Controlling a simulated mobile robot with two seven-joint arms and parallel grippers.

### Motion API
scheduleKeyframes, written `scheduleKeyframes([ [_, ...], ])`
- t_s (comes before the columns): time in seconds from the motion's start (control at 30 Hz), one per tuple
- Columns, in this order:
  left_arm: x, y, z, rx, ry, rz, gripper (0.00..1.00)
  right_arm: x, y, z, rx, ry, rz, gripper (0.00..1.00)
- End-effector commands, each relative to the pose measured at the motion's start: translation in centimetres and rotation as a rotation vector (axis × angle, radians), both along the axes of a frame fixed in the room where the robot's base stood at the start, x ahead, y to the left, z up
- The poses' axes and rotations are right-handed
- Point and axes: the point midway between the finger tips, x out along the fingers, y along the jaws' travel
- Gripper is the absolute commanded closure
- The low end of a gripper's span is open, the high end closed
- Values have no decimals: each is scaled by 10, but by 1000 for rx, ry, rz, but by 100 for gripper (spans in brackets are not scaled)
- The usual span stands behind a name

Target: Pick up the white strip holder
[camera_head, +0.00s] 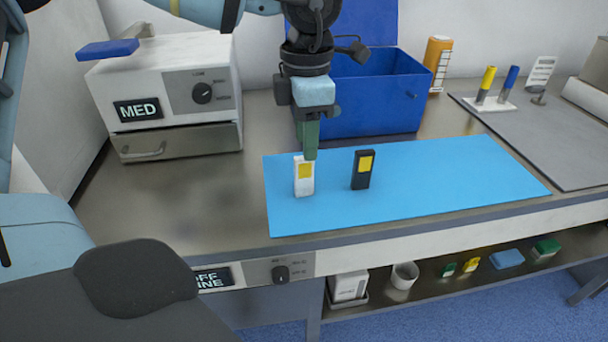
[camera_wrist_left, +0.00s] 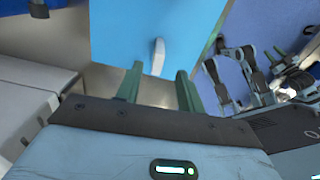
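The white strip holder (camera_head: 304,177) has a yellow patch on its front and stands upright near the left end of the blue mat (camera_head: 430,190). My left gripper (camera_head: 309,154) points down at its top in the head view, and a green finger overlaps its upper edge there. In the left wrist view the two green fingers (camera_wrist_left: 160,72) are apart, and the white strip holder (camera_wrist_left: 158,56) shows in the gap, around and just beyond the fingertips. I see no contact. My right gripper is not in view.
A black holder (camera_head: 362,169) with a yellow patch stands just right of the white one. Behind are a blue open box (camera_head: 375,100), a white MED unit (camera_head: 165,85) and an orange bottle (camera_head: 437,62). The right part of the mat is clear.

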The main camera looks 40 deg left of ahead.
Motion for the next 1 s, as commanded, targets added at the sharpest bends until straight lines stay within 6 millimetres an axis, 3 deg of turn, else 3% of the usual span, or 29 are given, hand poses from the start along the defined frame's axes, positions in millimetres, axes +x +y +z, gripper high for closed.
scheduleKeyframes([
  [0.3, -1, 4, -41, -1, 3, -1, 62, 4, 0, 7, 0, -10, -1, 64],
  [0.63, -1, 4, -49, -1, 1, 1, 62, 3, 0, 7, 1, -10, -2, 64],
  [0.93, -1, 4, -49, -1, 1, 0, 98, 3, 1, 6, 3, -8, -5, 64],
  [1.0, -1, 4, -49, -1, 1, 0, 100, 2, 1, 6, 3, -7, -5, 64],
])
